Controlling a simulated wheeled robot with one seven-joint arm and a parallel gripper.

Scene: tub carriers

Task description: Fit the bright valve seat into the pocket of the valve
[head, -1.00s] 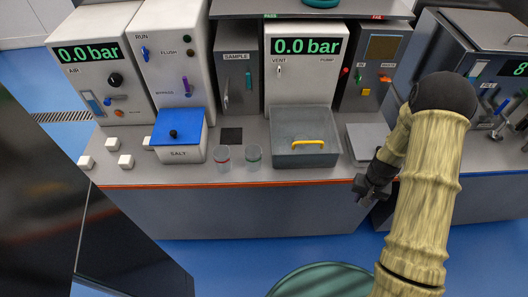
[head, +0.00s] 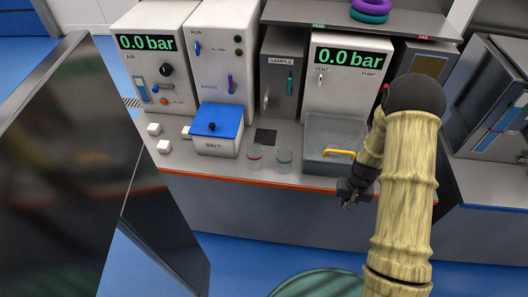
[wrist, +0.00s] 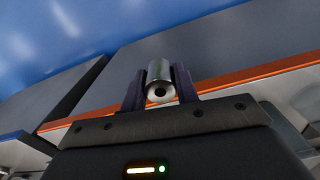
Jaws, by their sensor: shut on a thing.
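My gripper (head: 348,200) hangs in front of the bench's orange front edge, below the clear tub, in the head view. In the wrist view my gripper (wrist: 159,84) is shut on a bright silver round piece with a dark hole in its end, which looks like the valve seat (wrist: 159,71). The piece sits between the two dark fingers. In the head view the piece is too small to make out. I cannot pick out the valve or its pocket in either view.
A clear grey tub (head: 322,163) with a yellow handle stands on the bench behind my gripper. Two clear cups (head: 284,160) and a blue-lidded box (head: 217,142) stand to its left. A large dark panel (head: 60,165) fills the left foreground. Blue floor (head: 235,265) shows before the bench.

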